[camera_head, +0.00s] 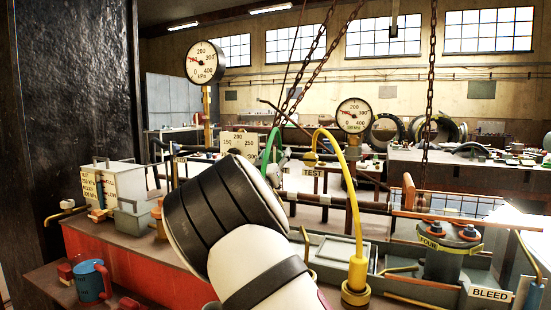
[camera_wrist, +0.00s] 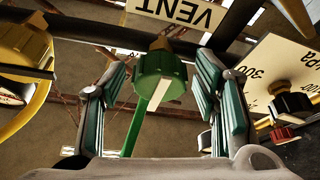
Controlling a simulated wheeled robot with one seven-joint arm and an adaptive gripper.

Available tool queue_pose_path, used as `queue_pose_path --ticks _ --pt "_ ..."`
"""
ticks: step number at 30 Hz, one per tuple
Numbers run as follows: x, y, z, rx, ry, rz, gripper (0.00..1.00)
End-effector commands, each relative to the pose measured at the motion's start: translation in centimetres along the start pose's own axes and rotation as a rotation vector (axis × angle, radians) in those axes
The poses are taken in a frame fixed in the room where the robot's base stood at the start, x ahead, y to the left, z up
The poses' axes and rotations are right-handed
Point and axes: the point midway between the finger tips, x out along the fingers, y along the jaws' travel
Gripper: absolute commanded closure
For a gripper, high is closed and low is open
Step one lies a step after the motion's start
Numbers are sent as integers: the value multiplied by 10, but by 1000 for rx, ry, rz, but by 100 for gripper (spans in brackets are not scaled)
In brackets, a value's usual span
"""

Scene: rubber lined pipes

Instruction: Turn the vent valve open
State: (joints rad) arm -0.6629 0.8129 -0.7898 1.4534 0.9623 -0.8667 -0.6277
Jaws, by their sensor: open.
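In the wrist view, a green faceted valve fitting (camera_wrist: 160,78) with a pale stripe sits by the dark pipe, close to the VENT label (camera_wrist: 178,10), which appears upside down. A green hose or bar (camera_wrist: 137,128) runs down from it. My gripper (camera_wrist: 163,72) is open, with one teal-padded finger on each side of the green fitting and a visible gap on both sides.
A yellow fitting (camera_wrist: 25,48) lies left of my fingers. A gauge plate (camera_wrist: 285,65) and dark knobs (camera_wrist: 290,104) are close on the right. In the head view, a yellow hose (camera_head: 352,190), pressure gauges (camera_head: 205,62) and a blue mug (camera_head: 91,282) surround the bench.

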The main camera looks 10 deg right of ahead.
Motion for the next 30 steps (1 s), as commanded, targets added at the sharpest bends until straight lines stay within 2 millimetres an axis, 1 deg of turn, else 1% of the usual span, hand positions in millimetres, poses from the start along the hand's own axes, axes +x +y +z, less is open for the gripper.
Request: queue_pose_path --ticks 1,2,3,8,15,20,26,30 --pt "0 0 0 0 0 0 45" --pt "0 0 0 0 0 0 47" --pt "0 0 0 0 0 0 56" --pt "0 0 0 0 0 0 92" --pt "0 0 0 -8 0 -3 93" --pt "0 1 -1 -48 0 -19 93" --pt "0 2 -2 -157 -1 -64 93" --pt "0 2 -2 -269 -1 -111 93"
